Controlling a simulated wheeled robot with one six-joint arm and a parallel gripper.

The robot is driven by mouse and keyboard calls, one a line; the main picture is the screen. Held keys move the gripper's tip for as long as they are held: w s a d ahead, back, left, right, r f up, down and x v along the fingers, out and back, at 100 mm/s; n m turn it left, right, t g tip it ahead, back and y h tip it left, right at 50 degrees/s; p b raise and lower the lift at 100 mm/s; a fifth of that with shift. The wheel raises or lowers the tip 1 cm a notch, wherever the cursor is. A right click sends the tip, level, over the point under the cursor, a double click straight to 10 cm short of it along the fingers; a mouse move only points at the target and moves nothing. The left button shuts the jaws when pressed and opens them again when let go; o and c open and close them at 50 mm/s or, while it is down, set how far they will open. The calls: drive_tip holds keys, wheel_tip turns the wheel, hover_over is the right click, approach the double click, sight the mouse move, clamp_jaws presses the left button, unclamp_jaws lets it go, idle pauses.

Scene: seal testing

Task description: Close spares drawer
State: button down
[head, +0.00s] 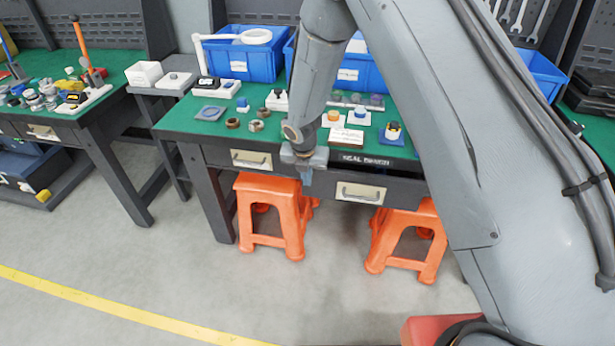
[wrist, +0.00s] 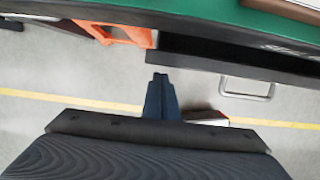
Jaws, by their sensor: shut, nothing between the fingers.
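The seal bench (head: 185,124) has two drawers with cream front panels and grey handles. The left drawer (head: 251,159) looks flush under the bench edge. The right drawer (head: 361,193) appears to stand out from the edge a little. I read no spares label on either. My gripper (head: 306,178) is shut and empty, pointing down in front of the bench, between the two panels. In the wrist view my gripper's fingers (wrist: 158,82) are together, beside the left end of a dark drawer front, with its handle (wrist: 246,90) to their right. Contact cannot be told.
Orange stools (head: 275,215) stand beneath the bench. Blue bins (head: 240,60) and small seal parts sit on its green top. Another bench (head: 115,90) is at the left. Open floor (head: 150,260) with a yellow line lies in front. My arm hides the bench's right part.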

sight(328, 181)
drive_tip(key=s+a+r, duration=0.1)
drive_tip(key=s+r, duration=0.4)
drive_tip(key=r, duration=0.5)
drive_tip(key=s+d+f+t+b, duration=0.25)
drive_tip(key=d+b, duration=0.35)
drive_tip(key=b, duration=0.7)
drive_tip(key=shift+g, duration=0.45)
drive_tip(key=b+x, duration=0.1)
drive_tip(key=x, duration=0.2)
drive_tip(key=w+b+x, duration=0.1)
drive_tip(key=x, duration=0.2)
drive_tip(key=w+r+b+x, duration=0.1)
drive_tip(key=x, duration=0.2)
drive_tip(key=shift+w+d+f, duration=0.15)
drive_tip(key=shift+d+f, duration=0.25)
drive_tip(key=shift+w+d, duration=0.1)
drive_tip(key=shift+w, duration=0.4)
